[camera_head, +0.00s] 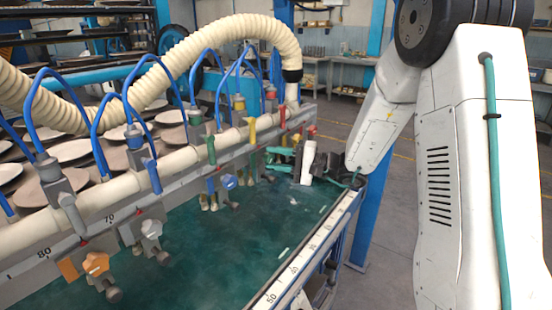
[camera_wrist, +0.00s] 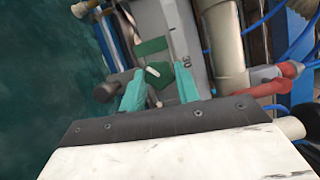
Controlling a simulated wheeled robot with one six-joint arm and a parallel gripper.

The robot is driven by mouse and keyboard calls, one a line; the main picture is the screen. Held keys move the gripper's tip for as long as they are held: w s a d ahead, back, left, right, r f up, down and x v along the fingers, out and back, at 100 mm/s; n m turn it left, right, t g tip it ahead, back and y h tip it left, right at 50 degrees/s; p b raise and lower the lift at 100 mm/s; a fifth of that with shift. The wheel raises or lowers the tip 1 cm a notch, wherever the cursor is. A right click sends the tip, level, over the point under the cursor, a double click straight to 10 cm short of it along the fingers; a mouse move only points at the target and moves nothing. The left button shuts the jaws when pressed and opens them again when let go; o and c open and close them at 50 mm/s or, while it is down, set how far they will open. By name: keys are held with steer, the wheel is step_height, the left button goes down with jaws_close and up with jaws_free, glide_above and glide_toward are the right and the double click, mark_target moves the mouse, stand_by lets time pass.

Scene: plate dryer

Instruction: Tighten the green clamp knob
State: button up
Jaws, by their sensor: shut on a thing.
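In the wrist view, the green clamp knob (camera_wrist: 159,75) sits between the teal fingers of my gripper (camera_wrist: 160,70), which is shut on it. A white mark shows on the knob. A green clamp part (camera_wrist: 151,47) lies just beyond it against the grey rail. In the head view, my gripper (camera_head: 281,154) is at the far end of the rail, with its white wrist to the right. The green knob cannot be made out there, as the gripper and nearby clamps hide it.
Orange (camera_head: 96,263), blue (camera_head: 228,181) and other coloured clamps line the rail (camera_head: 190,157) in the head view. A red lever (camera_wrist: 275,87) and a cream pipe (camera_wrist: 225,45) lie right of my fingers. The green table surface (camera_head: 190,262) is mostly clear.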

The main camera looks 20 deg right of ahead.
steer(key=m, duration=0.2)
steer(key=m+t+y, duration=0.1)
steer(key=m, duration=0.1)
steer(key=shift+f+m+t, duration=0.2)
steer(key=shift+m+t, duration=0.1)
steer(key=shift+m, duration=0.1)
steer(key=shift+a+f+m+t, duration=0.1)
steer(key=shift+m+t, duration=0.7)
steer(key=shift+m, duration=1)
steer(key=shift+s+m, duration=0.1)
steer(key=shift+m, duration=0.2)
steer(key=o, duration=1)
steer(key=shift+c, duration=0.2)
steer(key=v, duration=0.7)
steer(key=shift+s+d, duration=0.25)
steer(key=shift+f, duration=0.15)
